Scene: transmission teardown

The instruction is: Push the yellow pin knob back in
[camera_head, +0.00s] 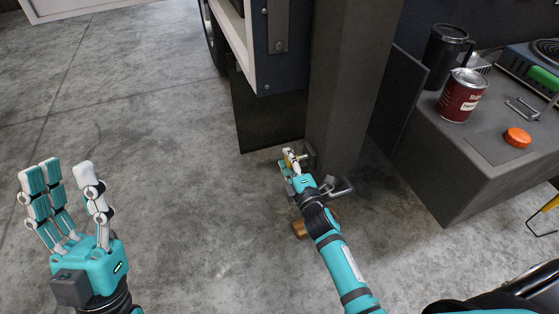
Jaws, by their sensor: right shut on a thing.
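The yellow pin knob (287,155) shows only as a small bit of yellow at the fingers of my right gripper (292,156), low beside the dark post (345,85). My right gripper is shut on it, and the fingers hide most of it. I cannot tell how far the pin is in. My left gripper (65,172) is open and empty, fingers up, over the bare floor at the left, well away from the knob.
A grey bench (440,180) at the right bears a red can (462,95), a black mug (445,55) and an orange cap (517,137). A metal lever (340,189) sticks out by the post's foot. The concrete floor (130,110) at the left is clear.

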